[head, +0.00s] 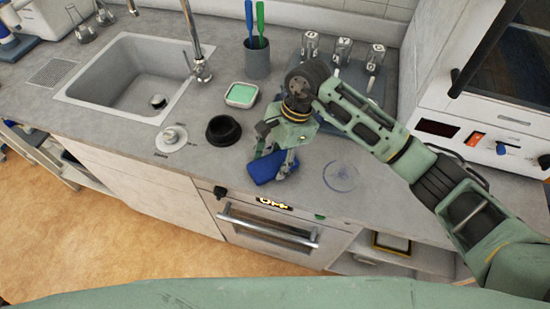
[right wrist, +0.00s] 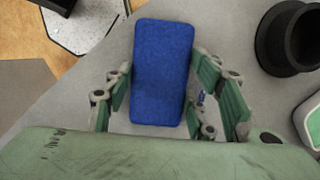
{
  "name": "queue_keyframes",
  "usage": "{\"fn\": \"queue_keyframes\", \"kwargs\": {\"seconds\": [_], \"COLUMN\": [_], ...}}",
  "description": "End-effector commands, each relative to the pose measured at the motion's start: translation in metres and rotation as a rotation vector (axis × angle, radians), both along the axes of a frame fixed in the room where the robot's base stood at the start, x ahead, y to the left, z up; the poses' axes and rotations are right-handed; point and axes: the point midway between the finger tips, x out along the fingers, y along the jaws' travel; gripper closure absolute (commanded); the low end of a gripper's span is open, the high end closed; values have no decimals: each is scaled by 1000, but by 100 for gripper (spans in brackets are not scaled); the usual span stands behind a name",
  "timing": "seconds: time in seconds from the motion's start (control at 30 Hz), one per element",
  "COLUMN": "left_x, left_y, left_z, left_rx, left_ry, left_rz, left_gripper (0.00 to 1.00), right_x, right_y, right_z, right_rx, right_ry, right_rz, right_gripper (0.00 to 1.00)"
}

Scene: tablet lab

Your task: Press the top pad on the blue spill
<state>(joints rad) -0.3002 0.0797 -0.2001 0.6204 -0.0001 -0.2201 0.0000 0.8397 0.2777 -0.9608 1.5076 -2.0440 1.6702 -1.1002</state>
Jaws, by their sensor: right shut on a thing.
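A blue pad (head: 266,166) is held in my right gripper (head: 277,152), over the counter near its front edge. In the right wrist view the pad (right wrist: 162,70) sits between the two fingers of the gripper (right wrist: 160,90), its broad face toward the camera. I cannot tell whether the pad touches the counter. A faint blue spill (head: 341,176) marks the counter to the right of the pad, apart from it. No stack of pads shows. My left gripper is not in view.
A black round holder (head: 223,130), a white tray with a green pad (head: 241,95) and a grey cup with brushes (head: 257,62) stand left and behind. A rack with several bottles (head: 343,78) is behind my arm. A sink (head: 135,80) is further left.

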Motion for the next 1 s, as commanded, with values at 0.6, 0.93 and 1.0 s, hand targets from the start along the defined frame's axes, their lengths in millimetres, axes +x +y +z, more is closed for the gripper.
{"fn": "queue_keyframes", "kwargs": {"seconds": [0.6,0.93,1.0], "left_x": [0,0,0], "left_y": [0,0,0], "left_z": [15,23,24], "left_rx": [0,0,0], "left_ry": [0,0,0], "left_rz": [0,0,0], "left_gripper": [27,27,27], "right_x": [-2,-1,-2], "right_y": [-1,-1,-1], "right_z": [37,63,66], "right_rx": [-4,-4,-3], "right_ry": [5,3,4], "right_rz": [2,1,1], "right_gripper": [70,70,70]}}
